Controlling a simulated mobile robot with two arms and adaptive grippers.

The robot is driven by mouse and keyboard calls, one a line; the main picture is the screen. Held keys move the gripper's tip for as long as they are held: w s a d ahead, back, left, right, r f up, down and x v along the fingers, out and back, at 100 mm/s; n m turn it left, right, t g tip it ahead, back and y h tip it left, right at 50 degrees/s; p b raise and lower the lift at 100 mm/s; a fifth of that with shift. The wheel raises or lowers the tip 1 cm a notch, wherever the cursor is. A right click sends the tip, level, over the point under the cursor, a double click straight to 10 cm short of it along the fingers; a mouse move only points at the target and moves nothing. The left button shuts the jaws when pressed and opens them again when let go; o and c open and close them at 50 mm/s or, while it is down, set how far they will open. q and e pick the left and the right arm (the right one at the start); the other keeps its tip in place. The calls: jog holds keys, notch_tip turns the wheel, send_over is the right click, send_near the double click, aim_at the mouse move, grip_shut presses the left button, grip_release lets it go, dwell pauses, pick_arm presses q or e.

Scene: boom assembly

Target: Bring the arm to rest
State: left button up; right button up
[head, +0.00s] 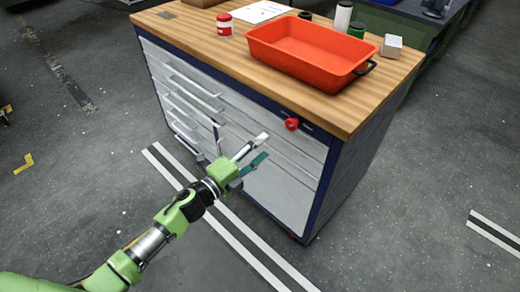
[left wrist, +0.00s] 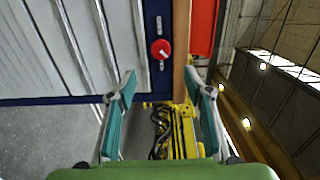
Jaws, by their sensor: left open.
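My left gripper (head: 242,146) is at the end of my green arm, in front of the drawer fronts of a workbench cabinet (head: 294,185). Its jaws are open, and nothing shows between the fingers. In the left wrist view, the two teal fingers (left wrist: 159,88) stand wide apart. A red knob (left wrist: 160,50) on the cabinet's blue frame shows beyond them. The same knob (head: 291,124) is up and right of the gripper in the head view. I cannot tell whether a finger touches the cabinet. My right gripper is not in view.
The wooden top (head: 190,32) carries an orange tray (head: 290,55), a red-and-white can (head: 224,25), a white box (head: 391,46) and papers (head: 262,11). Drawer handles (head: 192,88) stick out from the front. The grey floor (head: 70,190) left of the cabinet is mostly clear.

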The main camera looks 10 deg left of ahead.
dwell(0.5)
pick_arm(q)
jog(key=s+a+f+n+g+y, duration=0.1)
jog(key=s+a+f+n+y, duration=0.2)
jog(key=f, duration=0.7)
jog(key=a+f+n+y, duration=0.3)
jog(key=a+f+n, duration=0.2)
jog(key=f, duration=0.4)
jog(key=s+a+f+n+g+y, duration=0.1)
jog(key=s+a+f+n+g, duration=0.15)
jog(key=s+f, duration=0.4)
jog(key=s+a+f+n+g+y, duration=0.1)
jog(key=s+a+f+n, duration=0.25)
jog(key=f, duration=0.55)
jog(key=s+a+f+n+g+y, duration=0.1)
jog(key=s+f+n+g, duration=0.1)
jog(key=s+f, duration=0.5)
jog(key=s+a+f+n+g+y, duration=0.15)
jog(key=s+f, duration=0.25)
jog(key=s, duration=0.5)
jog(key=s+f+n+g, duration=0.2)
jog(key=s+f, duration=0.1)
jog(key=s, duration=0.8)
jog(key=s+f+n+g, duration=0.3)
jog(key=s+f, duration=0.1)
jog(key=s, duration=0.8)
jog(key=shift+s+d+f+g, duration=0.15)
jog(key=shift+s+d+g, duration=0.05)
jog(key=shift+s+g, duration=0.1)
